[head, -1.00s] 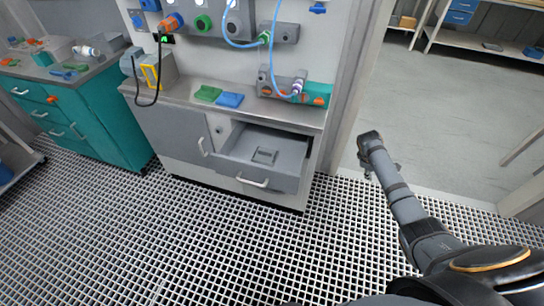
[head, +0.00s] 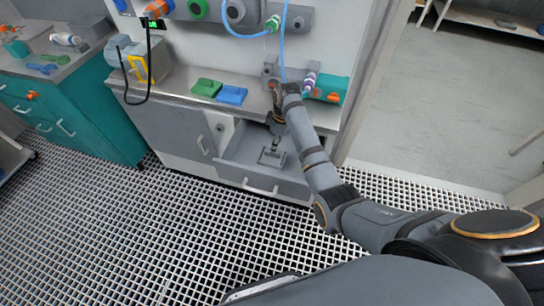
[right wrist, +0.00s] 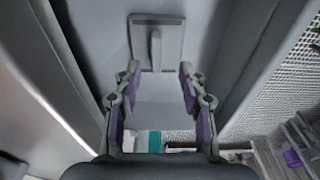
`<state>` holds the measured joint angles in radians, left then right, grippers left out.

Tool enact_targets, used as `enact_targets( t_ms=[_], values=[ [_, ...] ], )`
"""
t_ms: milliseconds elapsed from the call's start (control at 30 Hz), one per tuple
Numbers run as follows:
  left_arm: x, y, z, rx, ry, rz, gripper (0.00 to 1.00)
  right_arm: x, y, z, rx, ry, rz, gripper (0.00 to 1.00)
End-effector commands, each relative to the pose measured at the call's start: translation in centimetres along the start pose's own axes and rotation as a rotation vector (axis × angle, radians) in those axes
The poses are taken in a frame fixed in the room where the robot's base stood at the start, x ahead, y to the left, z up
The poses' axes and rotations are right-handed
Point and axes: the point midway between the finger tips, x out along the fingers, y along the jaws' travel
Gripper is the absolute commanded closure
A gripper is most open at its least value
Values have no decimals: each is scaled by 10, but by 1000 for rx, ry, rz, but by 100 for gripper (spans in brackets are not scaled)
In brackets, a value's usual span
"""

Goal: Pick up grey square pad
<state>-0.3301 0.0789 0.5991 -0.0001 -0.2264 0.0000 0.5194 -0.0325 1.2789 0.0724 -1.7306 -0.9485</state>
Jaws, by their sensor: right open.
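The grey square pad (head: 272,158) lies flat on the floor of the open grey drawer (head: 232,178). In the right wrist view the pad (right wrist: 145,28) shows at the top, with a raised bar handle across its middle. My right gripper (head: 276,140) reaches down into the drawer just above the pad. In the right wrist view its purple-lined fingers (right wrist: 158,80) are open and empty, with the end of the handle near the gap between their tips. I cannot tell how much height separates them from it. My left gripper is not in view.
The drawer walls stand close on both sides of my right gripper. The counter (head: 180,82) above carries a green pad (head: 207,87) and a blue pad (head: 232,95). A teal-ended fixture (head: 333,90) and a blue hose (head: 283,50) are near my right forearm.

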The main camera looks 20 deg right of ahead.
Motion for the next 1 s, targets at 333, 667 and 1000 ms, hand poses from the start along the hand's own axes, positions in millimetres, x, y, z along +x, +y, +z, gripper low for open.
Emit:
enact_targets(
  t_ms=[333,667,1000],
  values=[
    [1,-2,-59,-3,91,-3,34,28,0,-3,0,-1,-1,58],
    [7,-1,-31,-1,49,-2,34,63,0,-5,0,1,2,58],
    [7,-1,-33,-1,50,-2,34,62,0,-5,1,1,2,84]
  ],
)
